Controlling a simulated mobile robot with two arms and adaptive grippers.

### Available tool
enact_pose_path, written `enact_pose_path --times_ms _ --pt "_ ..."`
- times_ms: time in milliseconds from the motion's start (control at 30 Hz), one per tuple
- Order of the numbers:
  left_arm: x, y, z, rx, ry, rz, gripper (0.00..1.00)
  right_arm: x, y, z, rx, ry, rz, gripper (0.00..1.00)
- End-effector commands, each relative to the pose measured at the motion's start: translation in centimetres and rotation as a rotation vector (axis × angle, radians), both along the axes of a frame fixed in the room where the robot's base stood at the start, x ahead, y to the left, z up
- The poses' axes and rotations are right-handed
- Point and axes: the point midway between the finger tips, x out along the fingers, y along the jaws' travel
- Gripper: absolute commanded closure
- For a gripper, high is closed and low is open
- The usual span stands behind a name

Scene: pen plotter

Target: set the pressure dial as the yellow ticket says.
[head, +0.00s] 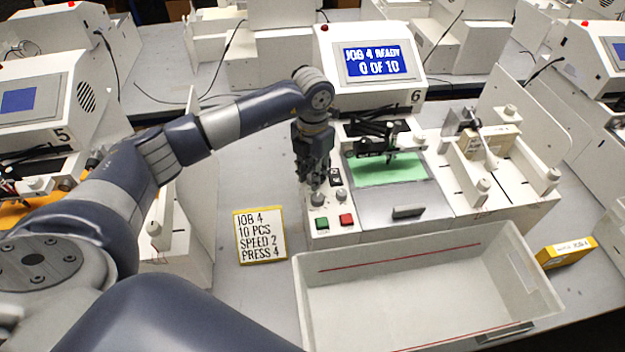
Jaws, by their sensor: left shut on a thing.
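The yellow ticket (260,236) lies on the table left of the plotter's panel and reads JOB 4, 10 PCS, SPEED 2, PRESS 4. My left gripper (316,184) points down over the plotter's control panel (333,224). It is shut on a grey dial (317,199) above the green button. The gripper hides part of the dial, and I cannot read its scale or label. The plotter's screen (375,62) reads JOB 4 READY, 0 OF 10. My right gripper is out of view.
A green button (322,223) and a red button (346,220) sit close in front of the dial. A green sheet (387,170) lies on the plotter bed. An empty grey bin (400,262) stands in front. A yellow box (566,252) lies at the right.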

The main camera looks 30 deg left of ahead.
Motion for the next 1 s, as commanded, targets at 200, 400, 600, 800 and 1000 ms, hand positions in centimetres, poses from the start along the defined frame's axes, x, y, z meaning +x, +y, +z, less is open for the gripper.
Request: enact_pose_path --times_ms 200,400,600,800,1000 --pt "0.2 0.0 -0.2 0.000 -0.009 -0.172 1.00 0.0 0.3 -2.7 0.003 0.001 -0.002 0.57" --pt "0.2 0.0 0.0 0.000 -0.008 -0.291 1.00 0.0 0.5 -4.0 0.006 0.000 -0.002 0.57" --pt "0.2 0.0 0.1 0.000 -0.008 -0.362 1.00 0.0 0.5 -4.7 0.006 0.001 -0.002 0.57" --pt "0.2 0.0 0.3 -0.001 -0.008 -0.390 1.00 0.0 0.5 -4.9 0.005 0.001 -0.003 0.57" --pt "0.2 0.0 0.3 -0.001 -0.009 -0.393 1.00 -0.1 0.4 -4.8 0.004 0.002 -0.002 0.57"
